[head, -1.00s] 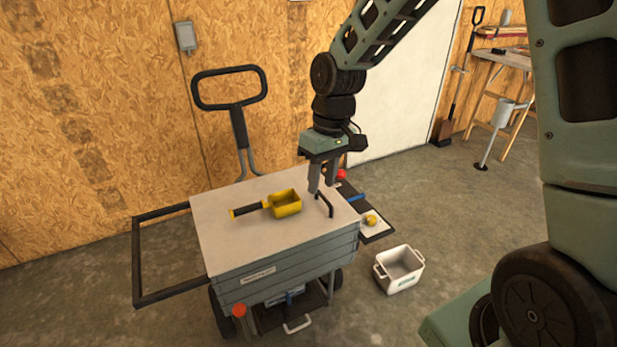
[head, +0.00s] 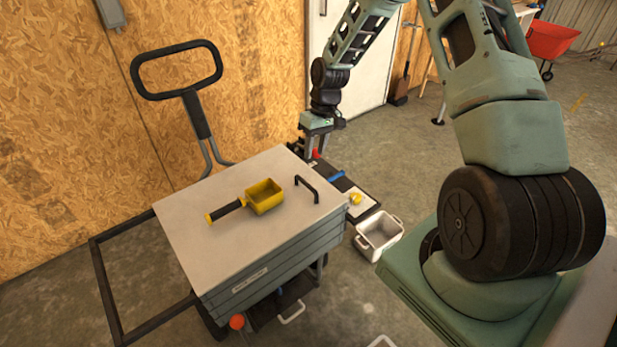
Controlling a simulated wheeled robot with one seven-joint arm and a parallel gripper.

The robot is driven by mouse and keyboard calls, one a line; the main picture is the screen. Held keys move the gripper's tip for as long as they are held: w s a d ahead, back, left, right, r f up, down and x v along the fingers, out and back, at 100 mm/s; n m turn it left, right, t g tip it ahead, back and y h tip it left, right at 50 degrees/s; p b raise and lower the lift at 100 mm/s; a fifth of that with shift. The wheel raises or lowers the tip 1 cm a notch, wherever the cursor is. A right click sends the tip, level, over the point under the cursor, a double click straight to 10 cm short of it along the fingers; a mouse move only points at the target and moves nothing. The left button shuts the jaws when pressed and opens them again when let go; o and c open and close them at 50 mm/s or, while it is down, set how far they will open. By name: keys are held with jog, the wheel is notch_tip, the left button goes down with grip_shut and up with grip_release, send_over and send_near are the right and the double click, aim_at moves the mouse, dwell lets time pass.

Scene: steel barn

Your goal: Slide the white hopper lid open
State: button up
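The white hopper lid (head: 180,230) is a flat pale panel on top of the grey slatted cart, and it covers the whole top. A black bar handle (head: 308,187) stands up near its right edge. A yellow scoop (head: 264,197) with a black grip lies on the lid, left of the handle. My gripper (head: 315,153) is beyond the back right edge of the lid, behind the handle and apart from it. The fingertips are partly unclear against the dark items behind.
An empty black rail frame (head: 105,285) sticks out left of the cart. A black push handle (head: 190,100) rises behind it. A side shelf (head: 362,207) with small items is at the right, with a white bin (head: 380,235) on the floor beside it.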

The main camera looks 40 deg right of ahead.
aim_at(308, 184)
jog(key=f, duration=0.3)
jog(key=a+f, duration=0.1)
jog(key=f, duration=0.3)
jog(key=a+f+p, duration=0.1)
jog(key=f, duration=0.2)
jog(key=shift+f, duration=0.35)
jog(key=shift+a, duration=0.1)
grip_shut()
